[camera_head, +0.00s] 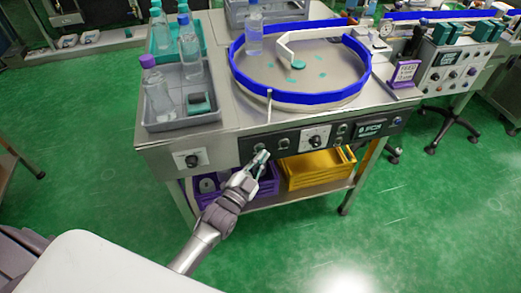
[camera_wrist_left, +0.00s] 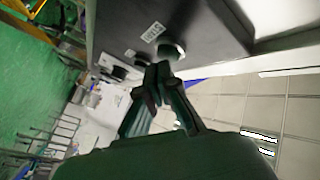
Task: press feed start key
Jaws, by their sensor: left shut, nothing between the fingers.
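The feed machine's dark control panel (camera_head: 300,139) runs along the front edge of the steel table. A small round key (camera_wrist_left: 172,50) with a white label (camera_wrist_left: 152,31) beside it shows on the panel in the left wrist view; I cannot read the label surely. My left gripper (camera_head: 262,157) is shut and empty, its tips at the left end of the panel. In the wrist view the closed fingertips (camera_wrist_left: 158,72) are just below the key and partly overlap its edge. I cannot tell whether they touch it. My right gripper is not in view.
A dial (camera_head: 316,141) and a display (camera_head: 371,129) sit further right on the panel. Above are a blue-rimmed turntable (camera_head: 300,97) and a grey tray (camera_head: 181,122) with bottles. Purple and yellow crates (camera_head: 318,169) stand on the shelf below. Green floor in front is clear.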

